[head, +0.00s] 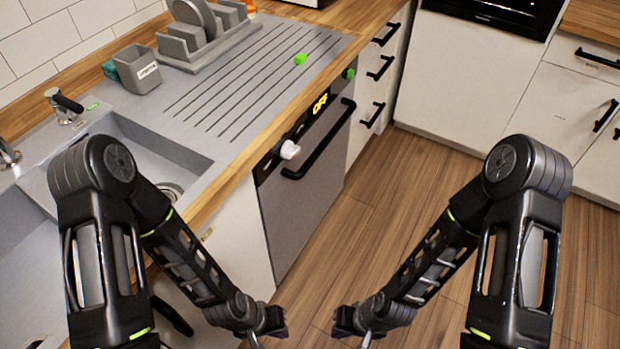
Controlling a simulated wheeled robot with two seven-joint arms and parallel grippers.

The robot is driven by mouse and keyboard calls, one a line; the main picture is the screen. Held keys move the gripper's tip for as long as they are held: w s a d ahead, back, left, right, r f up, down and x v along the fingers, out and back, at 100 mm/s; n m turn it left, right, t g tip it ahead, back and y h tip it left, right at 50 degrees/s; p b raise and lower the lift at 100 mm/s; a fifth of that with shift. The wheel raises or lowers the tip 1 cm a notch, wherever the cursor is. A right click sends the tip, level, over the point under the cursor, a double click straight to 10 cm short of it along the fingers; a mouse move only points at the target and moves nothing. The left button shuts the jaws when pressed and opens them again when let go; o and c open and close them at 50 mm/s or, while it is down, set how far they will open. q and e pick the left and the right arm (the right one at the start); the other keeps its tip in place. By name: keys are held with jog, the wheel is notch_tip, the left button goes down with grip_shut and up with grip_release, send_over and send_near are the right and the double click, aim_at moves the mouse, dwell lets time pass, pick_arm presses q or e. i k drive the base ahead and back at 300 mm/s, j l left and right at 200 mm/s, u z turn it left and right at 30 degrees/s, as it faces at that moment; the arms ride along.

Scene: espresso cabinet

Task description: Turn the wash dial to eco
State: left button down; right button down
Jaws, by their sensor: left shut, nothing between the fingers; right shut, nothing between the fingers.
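The wash dial (289,149) is a white knob on the dark control strip at the top of the dishwasher (305,190). The display (320,105) beside it reads OFF in yellow. The dial's exact pointing and any eco mark are too small to read. My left gripper (254,341) is at the bottom edge, below and apart from the dial. My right gripper (367,340) is at the bottom edge, right of the left one. Both are shut and empty, with their fingertips partly cut off by the frame.
A black bar handle (320,140) crosses the dishwasher door just right of the dial. A green button (348,74) is at the strip's far end. The wooden floor (400,190) in front is clear.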

aim_at(289, 150)
jog(key=k, duration=0.4)
jog(key=i+l, duration=0.1)
jog(key=l, duration=0.4)
jog(key=i+l, duration=0.15)
jog(key=l, duration=0.4)
jog(key=i+l+u, duration=0.1)
jog(key=l, duration=0.4)
jog(key=i+l, duration=0.1)
jog(key=l, duration=0.45)
jog(key=i+l, duration=0.1)
jog(key=l, duration=0.4)
jog(key=u, duration=0.05)
